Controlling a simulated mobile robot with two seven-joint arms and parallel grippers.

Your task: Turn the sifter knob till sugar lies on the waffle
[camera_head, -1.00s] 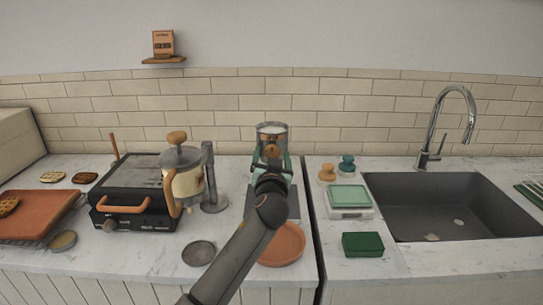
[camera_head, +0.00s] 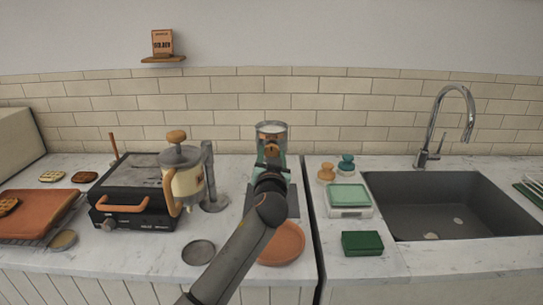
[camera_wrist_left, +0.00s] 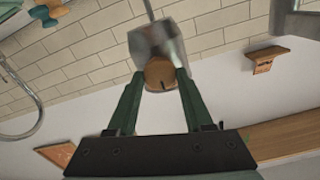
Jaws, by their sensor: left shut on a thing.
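The sifter (camera_head: 272,127) is a grey metal drum at the back middle of the counter, above a dark base plate (camera_head: 256,206). Its round wooden knob (camera_head: 271,148) faces me. My left gripper (camera_head: 271,154) is shut on the knob, with one green finger on each side. In the left wrist view the knob (camera_wrist_left: 159,73) sits between the fingertips (camera_wrist_left: 159,80), in front of the sifter drum (camera_wrist_left: 157,42). My arm hides the area below the sifter; no waffle or sugar shows there. My right gripper is out of view.
A black waffle iron (camera_head: 137,222) and a cream dispenser with wooden handle (camera_head: 184,183) stand left of my arm. A terracotta plate (camera_head: 284,245) lies near the front edge. A scale (camera_head: 349,209), green sponge (camera_head: 362,243) and sink (camera_head: 450,205) are at right.

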